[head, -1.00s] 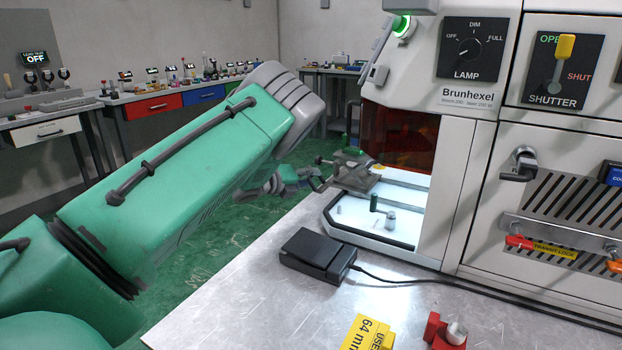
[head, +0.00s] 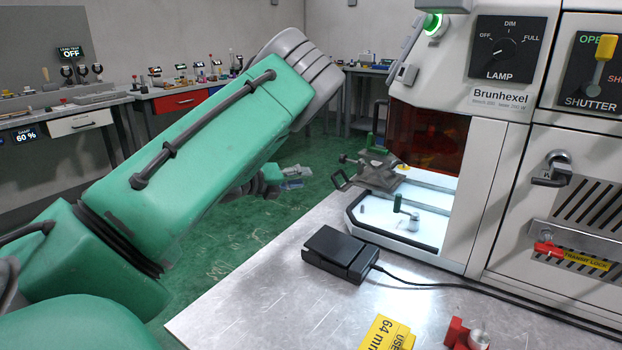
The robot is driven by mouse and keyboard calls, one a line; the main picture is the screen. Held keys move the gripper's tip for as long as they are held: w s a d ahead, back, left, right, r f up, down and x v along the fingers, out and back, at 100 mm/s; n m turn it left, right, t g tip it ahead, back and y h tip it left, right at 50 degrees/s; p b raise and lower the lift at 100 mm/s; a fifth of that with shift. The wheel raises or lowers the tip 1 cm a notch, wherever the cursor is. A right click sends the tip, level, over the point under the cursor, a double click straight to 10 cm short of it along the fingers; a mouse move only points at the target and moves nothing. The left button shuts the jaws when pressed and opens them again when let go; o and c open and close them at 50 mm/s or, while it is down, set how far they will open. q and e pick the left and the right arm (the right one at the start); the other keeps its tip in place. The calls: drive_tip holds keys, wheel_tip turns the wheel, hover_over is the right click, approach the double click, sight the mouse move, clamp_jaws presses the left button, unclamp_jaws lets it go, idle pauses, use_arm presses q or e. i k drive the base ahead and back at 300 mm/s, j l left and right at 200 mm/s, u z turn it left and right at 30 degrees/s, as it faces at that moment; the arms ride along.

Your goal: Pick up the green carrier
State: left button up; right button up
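A small dark green upright piece (head: 397,203) stands on the lit white bed (head: 435,225) of the machine; it may be the green carrier, but it is too small to be sure. A grey cylinder (head: 413,223) stands close to its right. Another green part (head: 370,141) shows behind the grey clamp fixture (head: 376,172). My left gripper (head: 292,178) is small and partly behind my green forearm, over the floor left of the fixture and apart from it. Its fingers are too small to read as open or shut. My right gripper is out of view.
A black box (head: 340,252) with a cable lies on the metal bench (head: 270,290) before the bed. A yellow block (head: 388,335) and a red holder (head: 465,335) are at the front edge. The machine's housing (head: 490,140) bounds the right side.

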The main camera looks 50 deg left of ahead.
sight(378, 148)
drive_tip(key=k+j, duration=0.85)
